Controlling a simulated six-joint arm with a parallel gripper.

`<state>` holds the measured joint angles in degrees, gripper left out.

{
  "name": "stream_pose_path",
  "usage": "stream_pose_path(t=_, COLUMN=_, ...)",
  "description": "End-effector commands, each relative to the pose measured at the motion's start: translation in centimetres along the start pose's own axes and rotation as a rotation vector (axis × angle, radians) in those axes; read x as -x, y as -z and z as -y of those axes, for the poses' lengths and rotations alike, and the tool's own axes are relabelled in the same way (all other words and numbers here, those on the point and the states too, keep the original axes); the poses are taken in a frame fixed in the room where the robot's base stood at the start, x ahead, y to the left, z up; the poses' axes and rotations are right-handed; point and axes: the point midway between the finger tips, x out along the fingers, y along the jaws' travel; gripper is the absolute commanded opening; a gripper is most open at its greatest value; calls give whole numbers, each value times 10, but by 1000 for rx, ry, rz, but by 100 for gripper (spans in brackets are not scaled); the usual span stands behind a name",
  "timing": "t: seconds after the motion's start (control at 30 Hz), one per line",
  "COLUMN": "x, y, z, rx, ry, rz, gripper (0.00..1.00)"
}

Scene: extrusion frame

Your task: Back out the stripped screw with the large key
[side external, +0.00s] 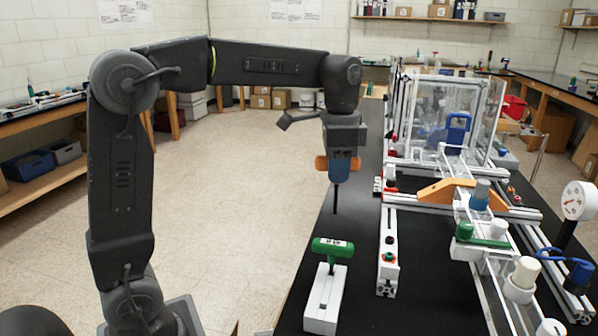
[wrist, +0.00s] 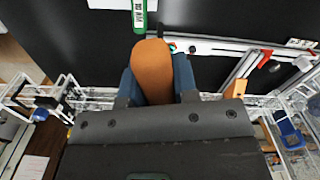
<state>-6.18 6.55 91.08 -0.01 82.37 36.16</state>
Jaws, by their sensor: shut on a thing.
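My gripper (side external: 343,160) is shut on an orange-handled T-key (side external: 322,163), with blue fingers on either side of the handle. The key hangs upright with its dark shaft pointing down, its tip in the air above the black bench. I cannot tell which screw is stripped.
A white rail (side external: 388,240) with red and dark fittings lies right of the held key. Beyond it stands the extrusion frame (side external: 400,172) with an orange bracket (side external: 447,192), clear panels and a dial gauge (side external: 578,200). Bare black bench (side external: 345,225) lies between holder and rail.

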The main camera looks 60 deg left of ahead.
Motion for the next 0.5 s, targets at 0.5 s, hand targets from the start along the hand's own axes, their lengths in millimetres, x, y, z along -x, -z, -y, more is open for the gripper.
stream_pose_path(t=0.5, x=-53, y=128, z=6, rx=307, ry=0, rz=-1, gripper=0)
